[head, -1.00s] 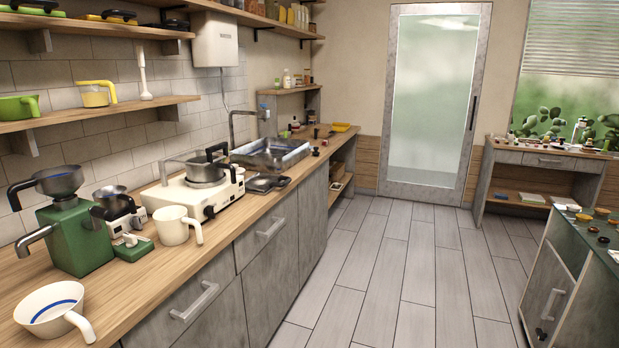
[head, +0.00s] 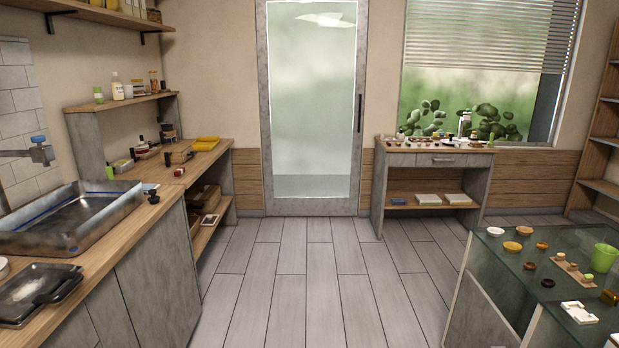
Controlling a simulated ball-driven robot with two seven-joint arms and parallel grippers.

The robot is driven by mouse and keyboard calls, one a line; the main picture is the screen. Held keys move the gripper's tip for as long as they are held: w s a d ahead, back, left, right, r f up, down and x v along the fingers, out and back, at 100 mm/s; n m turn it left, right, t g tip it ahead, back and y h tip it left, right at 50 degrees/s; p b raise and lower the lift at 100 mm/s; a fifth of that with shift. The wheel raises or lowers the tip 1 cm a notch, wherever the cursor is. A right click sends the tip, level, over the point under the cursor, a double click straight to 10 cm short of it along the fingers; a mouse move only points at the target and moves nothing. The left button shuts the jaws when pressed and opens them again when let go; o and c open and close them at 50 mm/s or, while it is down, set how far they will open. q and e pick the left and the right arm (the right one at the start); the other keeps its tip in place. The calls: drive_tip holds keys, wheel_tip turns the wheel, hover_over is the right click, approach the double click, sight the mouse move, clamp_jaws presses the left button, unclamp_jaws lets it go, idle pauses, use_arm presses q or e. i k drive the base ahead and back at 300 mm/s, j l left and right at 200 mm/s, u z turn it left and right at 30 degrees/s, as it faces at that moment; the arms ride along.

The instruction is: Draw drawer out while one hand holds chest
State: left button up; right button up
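No separate small chest can be made out. A grey side table (head: 385,185) under the window has a shut drawer front (head: 436,160) with a small bar handle, at the far side of the room. Many small items stand on its top, too small to name surely. Neither of my grippers shows in the head view.
A glass-topped counter (head: 517,262) with small bowls and a green cup (head: 604,258) stands at right. The left counter has a metal sink (head: 70,215) and a dark pan (head: 38,288). The plank floor (head: 310,270) between them is clear up to the glazed door (head: 312,100).

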sight(188, 153)
drive_tip(key=i, duration=2.8)
drive_tip(key=i+u, duration=0.25)
drive_tip(key=i, duration=0.75)
drive_tip(key=i+l+u, duration=0.1)
drive_tip(key=i+u, duration=0.15)
drive_tip(key=i, duration=0.7)
drive_tip(key=i+u, duration=0.15)
drive_tip(key=i, duration=0.35)
drive_tip(key=i+l+u, duration=0.1)
drive_tip(key=i, duration=0.45)
